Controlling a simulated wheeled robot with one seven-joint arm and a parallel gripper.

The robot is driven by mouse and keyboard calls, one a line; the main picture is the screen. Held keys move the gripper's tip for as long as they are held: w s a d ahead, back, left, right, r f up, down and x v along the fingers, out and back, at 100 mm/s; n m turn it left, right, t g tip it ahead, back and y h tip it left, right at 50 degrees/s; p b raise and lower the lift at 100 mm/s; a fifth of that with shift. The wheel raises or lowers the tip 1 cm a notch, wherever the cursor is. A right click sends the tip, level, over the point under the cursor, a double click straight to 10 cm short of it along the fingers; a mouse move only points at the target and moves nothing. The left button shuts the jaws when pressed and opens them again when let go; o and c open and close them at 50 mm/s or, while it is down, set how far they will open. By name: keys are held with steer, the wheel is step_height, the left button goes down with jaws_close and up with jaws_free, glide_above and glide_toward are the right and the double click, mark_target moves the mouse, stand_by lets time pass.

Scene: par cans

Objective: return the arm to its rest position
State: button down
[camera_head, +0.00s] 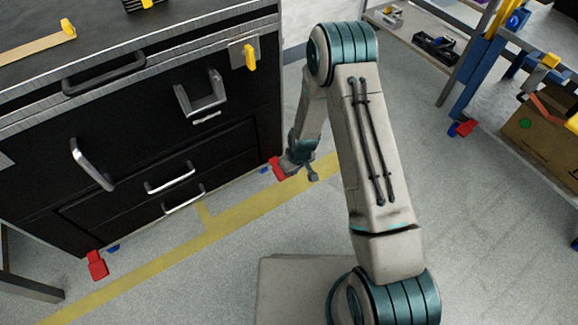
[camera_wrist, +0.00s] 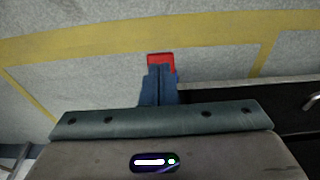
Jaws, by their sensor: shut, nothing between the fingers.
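My arm rises from its base at the bottom of the head view, bends at the top and hangs its forearm down to the left. My gripper (camera_head: 300,176) points down near the right front corner of the black cabinet (camera_head: 140,125), above the floor. It is shut and holds nothing.
A red caster pedal (camera_wrist: 160,59) is under the cabinet corner. Yellow tape (camera_head: 225,229) crosses the grey floor. A shelf rack with a cardboard box (camera_head: 535,135) stands at the right. Open floor lies between cabinet and rack.

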steer(key=shift+s+d+r, duration=0.3)
steer(key=shift+s+r, duration=0.1)
steer(key=shift+r, duration=0.2)
steer(key=s+d+r+m+p, duration=0.1)
steer(key=d+r+p, duration=0.35)
steer(key=r, duration=0.95)
steer(key=s+d+r+m+p, duration=0.1)
steer(key=r+p, duration=0.6)
steer(key=r, duration=0.7)
steer(key=s+d+r+m+p, duration=0.15)
steer(key=r+p, duration=0.45)
steer(key=r, duration=0.8)
steer(key=s+d+r+m+p, duration=0.1)
steer(key=s+r+p, duration=0.4)
steer(key=r, duration=0.5)
steer(key=s+d+r+m+p, duration=0.1)
steer(key=s+d+r+p, duration=0.2)
steer(key=r, duration=0.7)
steer(key=s+d+r+m+t+h+p, duration=0.1)
steer(key=s+d+r+p, duration=0.2)
steer(key=s+r+p, duration=0.5)
step_height(320, 180, up, 2)
steer(key=shift+s+r, duration=0.1)
steer(key=shift+s, duration=0.85)
steer(key=shift+a+m, duration=0.15)
steer(key=shift+m, duration=0.1)
